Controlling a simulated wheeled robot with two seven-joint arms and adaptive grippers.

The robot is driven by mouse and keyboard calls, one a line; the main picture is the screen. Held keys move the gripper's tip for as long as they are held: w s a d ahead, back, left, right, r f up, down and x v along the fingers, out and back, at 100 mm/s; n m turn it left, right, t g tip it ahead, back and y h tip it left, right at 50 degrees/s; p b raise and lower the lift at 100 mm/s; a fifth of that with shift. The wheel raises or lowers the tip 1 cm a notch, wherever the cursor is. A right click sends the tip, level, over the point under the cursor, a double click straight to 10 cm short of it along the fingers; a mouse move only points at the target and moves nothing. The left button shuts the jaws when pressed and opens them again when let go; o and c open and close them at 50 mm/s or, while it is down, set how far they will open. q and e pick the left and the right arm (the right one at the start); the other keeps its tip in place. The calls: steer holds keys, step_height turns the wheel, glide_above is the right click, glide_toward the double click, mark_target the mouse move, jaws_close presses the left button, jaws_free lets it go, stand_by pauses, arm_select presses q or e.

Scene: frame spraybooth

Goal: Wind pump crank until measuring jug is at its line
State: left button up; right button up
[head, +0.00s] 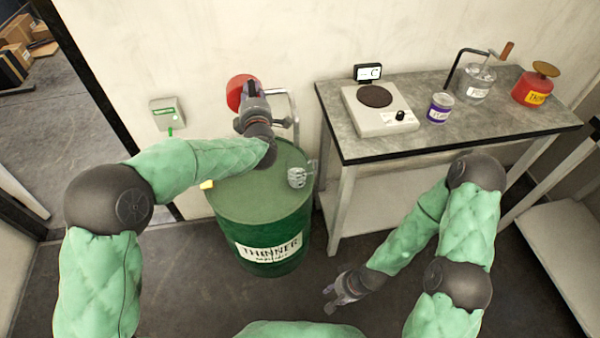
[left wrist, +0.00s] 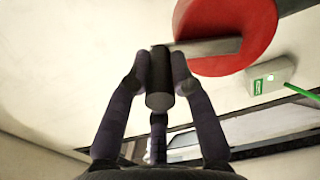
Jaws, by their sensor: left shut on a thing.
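My left gripper (head: 249,88) is above the green drum, in front of the red round pump body (head: 236,95). In the left wrist view my left gripper (left wrist: 159,75) is shut on a dark cylindrical crank handle (left wrist: 159,98). A grey crank arm (left wrist: 215,48) runs from it across the red disc (left wrist: 240,20). A small, clear measuring jug (head: 297,177) with a handle stands on the drum top, below a grey spout pipe (head: 295,105). Its liquid level and line are too small to tell. My right gripper (head: 329,299) is low over the floor, open and empty.
The green drum (head: 262,222) is labelled THINNER. The bench (head: 430,140) at the right holds a hot plate (head: 380,112), a labelled tin (head: 439,108), a glass jar (head: 475,85) and a red can (head: 533,90). A wall box (head: 166,113) is at the left.

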arm_select(q)
steer(key=o, duration=0.7)
steer(key=shift+b, duration=0.35)
steer(key=c, duration=0.7)
